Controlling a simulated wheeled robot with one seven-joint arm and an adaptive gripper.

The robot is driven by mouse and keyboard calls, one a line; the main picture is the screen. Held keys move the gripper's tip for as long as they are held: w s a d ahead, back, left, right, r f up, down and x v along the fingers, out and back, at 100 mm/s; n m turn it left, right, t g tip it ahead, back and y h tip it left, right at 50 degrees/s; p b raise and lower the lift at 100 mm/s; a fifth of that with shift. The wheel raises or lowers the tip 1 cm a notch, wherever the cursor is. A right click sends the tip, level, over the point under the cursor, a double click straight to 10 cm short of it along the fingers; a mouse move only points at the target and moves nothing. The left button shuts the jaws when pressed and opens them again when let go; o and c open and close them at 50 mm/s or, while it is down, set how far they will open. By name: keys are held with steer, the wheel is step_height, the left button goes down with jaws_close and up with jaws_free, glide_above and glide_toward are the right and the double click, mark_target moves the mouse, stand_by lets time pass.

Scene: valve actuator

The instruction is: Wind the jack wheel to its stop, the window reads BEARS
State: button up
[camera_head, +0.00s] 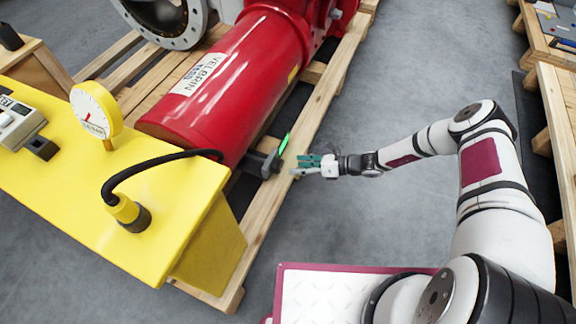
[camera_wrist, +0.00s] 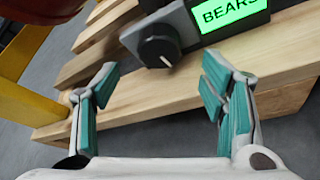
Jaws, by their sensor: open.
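The jack wheel, a black knob (camera_wrist: 159,46) with a pale pointer mark, sits on a dark block at the pallet's side in the wrist view. In the head view the dark jack block (camera_head: 262,164) and the edge-on green window (camera_head: 284,143) show below the red cylinder. My gripper (camera_head: 298,167) is open and empty, just right of the jack block. In the wrist view its teal-padded fingers (camera_wrist: 160,88) stand apart, short of the knob and not touching it.
The red cylinder (camera_head: 232,85) lies on a wooden pallet (camera_head: 328,92). A yellow bench (camera_head: 70,195) with a dial gauge (camera_head: 96,112) and a black hose (camera_head: 150,163) stands at left. A wooden table (camera_head: 555,95) is at right.

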steer(key=v, duration=0.6)
stand_by(0.4)
